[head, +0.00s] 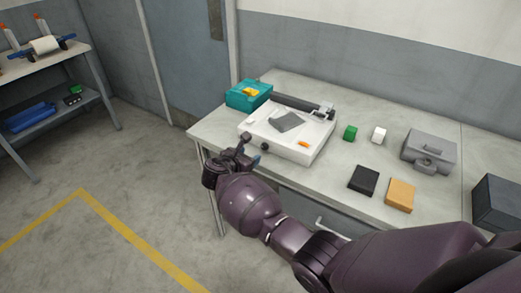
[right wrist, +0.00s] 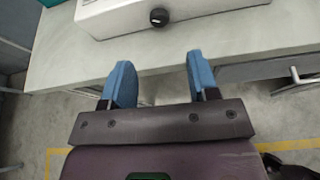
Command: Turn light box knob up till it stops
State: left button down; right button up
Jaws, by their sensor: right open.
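The light box (head: 278,146) is a white box on the grey table, with a dark knob (head: 265,146) on its front face. The knob also shows at the top of the right wrist view (right wrist: 159,17), on the white front of the box (right wrist: 110,17). My right gripper (head: 250,150) is in front of the box, at the table's front edge. In the right wrist view its two blue fingers (right wrist: 160,75) are apart with nothing between them. The knob lies beyond the fingertips, untouched. My left gripper is not in view.
A grey sheet (head: 286,122) and an orange piece (head: 303,144) lie on the box. A teal box (head: 248,94) stands behind left. To the right are a green block (head: 350,133), a white block (head: 379,135), a black pad (head: 363,180), an orange pad (head: 400,195) and a grey device (head: 429,150).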

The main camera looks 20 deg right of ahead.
aim_at(264, 148)
jog(key=b+x, duration=0.2)
jog(key=x, duration=0.6)
jog(key=shift+f, duration=0.2)
jog(key=shift+w+d+f, duration=0.2)
jog(key=shift+w+d, duration=0.2)
jog(key=shift+d, duration=0.05)
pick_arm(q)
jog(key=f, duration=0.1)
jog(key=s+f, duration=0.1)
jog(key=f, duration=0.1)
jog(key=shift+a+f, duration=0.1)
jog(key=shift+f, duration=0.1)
pick_arm(e)
jog(key=shift+w+d, duration=0.1)
jog(key=shift+d, duration=0.05)
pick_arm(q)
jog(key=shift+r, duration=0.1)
pick_arm(e)
jog(key=c, duration=0.9)
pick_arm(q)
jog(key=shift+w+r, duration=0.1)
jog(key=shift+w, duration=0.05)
pick_arm(e)
jog(key=shift+c, duration=0.2)
